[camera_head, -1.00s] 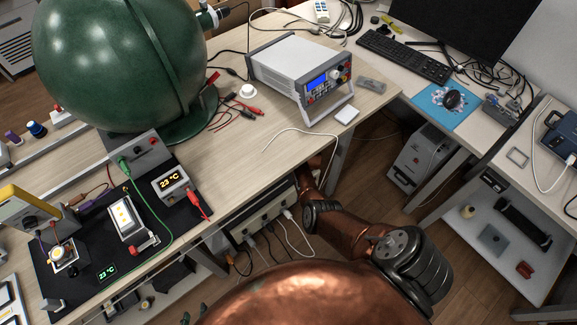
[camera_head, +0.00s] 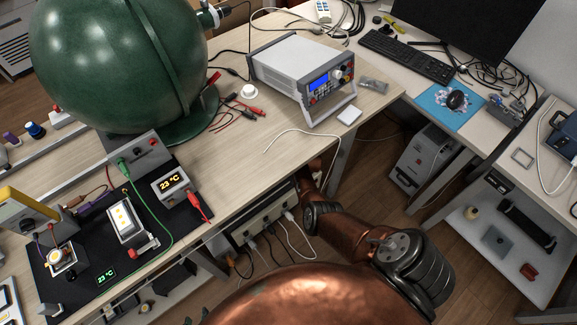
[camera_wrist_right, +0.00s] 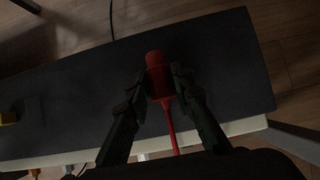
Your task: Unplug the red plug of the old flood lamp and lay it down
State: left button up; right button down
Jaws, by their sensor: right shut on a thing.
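The red plug (camera_wrist_right: 157,72) is between the fingers of my right gripper (camera_wrist_right: 161,82) in the right wrist view, its red cord running down the picture. The fingers close on it from both sides. Behind it is a dark flat panel (camera_wrist_right: 80,85) with a pale edge. No socket shows around the plug. I cannot tell whether it touches the panel. In the head view my right arm reaches beneath the table edge, where the gripper and plug are hidden.
A white box with plugged cables (camera_head: 262,228) sits under the wooden table (camera_head: 225,155). Above are a green sphere (camera_head: 110,65), a bench power supply (camera_head: 300,72) and a black mat (camera_head: 150,225) with instruments and red and green leads. A white cable loops over the table edge.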

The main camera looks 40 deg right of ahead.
jog(key=shift+f+b, duration=0.85)
jog(key=shift+f, duration=0.5)
jog(key=c, duration=1.6)
grip_release()
jog(key=shift+p+v, duration=1.05)
jog(key=shift+v, duration=0.05)
jog(key=shift+s+r+p, duration=0.2)
jog(key=shift+r+p, duration=0.35)
jog(key=shift+p, duration=0.1)
jog(key=shift+f, duration=0.1)
jog(key=shift+f, duration=0.1)
jog(key=shift+s, duration=0.1)
jog(key=v, duration=0.7)
jog(key=shift+r, duration=0.25)
